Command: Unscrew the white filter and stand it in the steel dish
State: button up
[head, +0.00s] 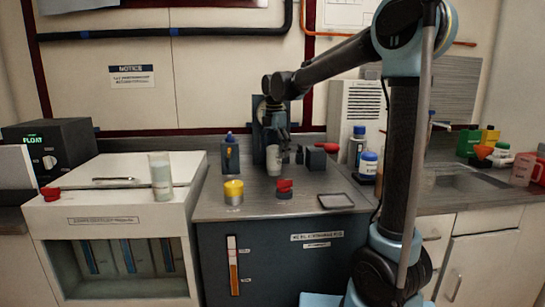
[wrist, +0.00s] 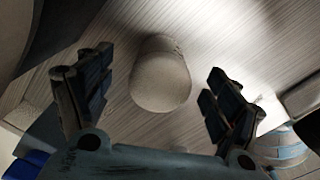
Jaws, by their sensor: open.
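The white filter (head: 273,160) is a pale, rounded cylinder at the back of the grey counter, below the dark stand (head: 261,112). In the wrist view the filter (wrist: 161,76) lies in the gap between my open fingers, with clear space on both sides. My gripper (head: 281,148) is just above and beside it, pointing down, and holds nothing. The filter's joint with the stand is hidden, and I cannot tell whether its base touches the counter. A shallow square tray with a dark rim, seemingly the steel dish (head: 336,201), lies empty at the counter's front right.
A yellow-topped can (head: 233,192) and a red object (head: 284,188) stand in front of the filter. A blue-capped bottle (head: 230,153) is to its left, a dark block (head: 316,158) to its right. Bare counter lies between the red object and the dish.

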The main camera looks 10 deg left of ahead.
jog(key=shift+w+d+f+m, duration=0.15)
jog(key=shift+w+d+m, duration=0.1)
jog(key=shift+w+m, duration=0.3)
jog(key=shift+w+f+m, duration=0.4)
jog(key=shift+m, duration=0.05)
jog(key=shift+w+a+f+m, duration=0.15)
jog(key=shift+a+f+m, duration=0.05)
jog(key=shift+m, duration=0.3)
jog(key=shift+s+r+m, duration=0.45)
jog(key=shift+s+m, duration=0.05)
jog(key=shift+s, duration=0.2)
jog(key=m, duration=0.3)
jog(key=shift+s+a+r+m, duration=0.1)
jog(key=shift+s+r+m, duration=0.05)
jog(key=shift+s+m, duration=0.25)
